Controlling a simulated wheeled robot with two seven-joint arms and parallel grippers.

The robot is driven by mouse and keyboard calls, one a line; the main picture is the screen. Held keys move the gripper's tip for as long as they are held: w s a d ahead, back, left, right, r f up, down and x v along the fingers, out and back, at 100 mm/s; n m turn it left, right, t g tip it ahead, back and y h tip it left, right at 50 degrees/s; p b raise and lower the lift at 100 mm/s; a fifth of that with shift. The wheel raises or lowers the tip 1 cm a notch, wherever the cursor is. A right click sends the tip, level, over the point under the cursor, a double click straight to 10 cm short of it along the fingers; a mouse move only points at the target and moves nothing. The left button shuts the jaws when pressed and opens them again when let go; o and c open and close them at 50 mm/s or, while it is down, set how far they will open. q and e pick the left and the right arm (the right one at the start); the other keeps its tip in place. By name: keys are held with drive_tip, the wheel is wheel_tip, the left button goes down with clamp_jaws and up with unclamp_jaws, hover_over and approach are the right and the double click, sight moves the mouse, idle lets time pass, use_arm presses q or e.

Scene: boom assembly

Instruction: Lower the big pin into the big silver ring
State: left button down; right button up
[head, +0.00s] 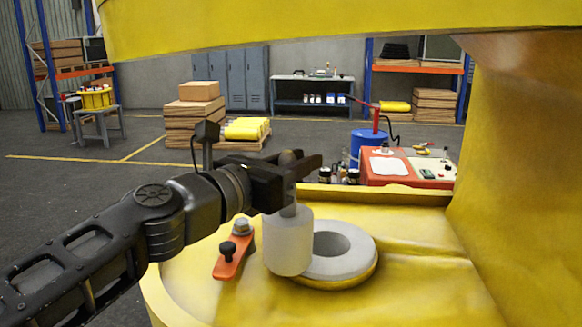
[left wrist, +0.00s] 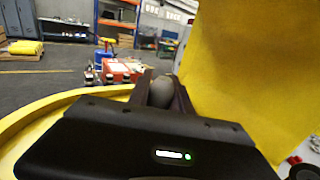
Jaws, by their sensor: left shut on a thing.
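The big pin (head: 289,245) is a pale grey upright cylinder with a narrower neck and a rounded knob on top. My left gripper (head: 300,170) is shut on its neck; the knob (left wrist: 162,92) shows between the fingers in the left wrist view. The big silver ring (head: 352,250) lies flat on a round yellow boss, with a dark open hole (head: 331,245). In the head view the pin stands in front of the ring's left side and hides it. The pin's lower end is left of the hole. I cannot tell its exact height. My right gripper is not in view.
An orange lever with a bolt (head: 234,250) sits on the yellow surface just left of the pin. A yellow wall (head: 520,170) rises at the right, and a yellow beam (head: 300,22) spans overhead. A red box (head: 408,168) and blue drum (head: 368,146) stand behind.

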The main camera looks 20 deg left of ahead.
use_arm(q)
drive_tip(key=shift+b+x, duration=0.75)
drive_tip(key=shift+x, duration=5.4)
wheel_tip(320, 180, down, 12)
drive_tip(key=b, duration=1.1)
drive_tip(key=shift+r, duration=0.2)
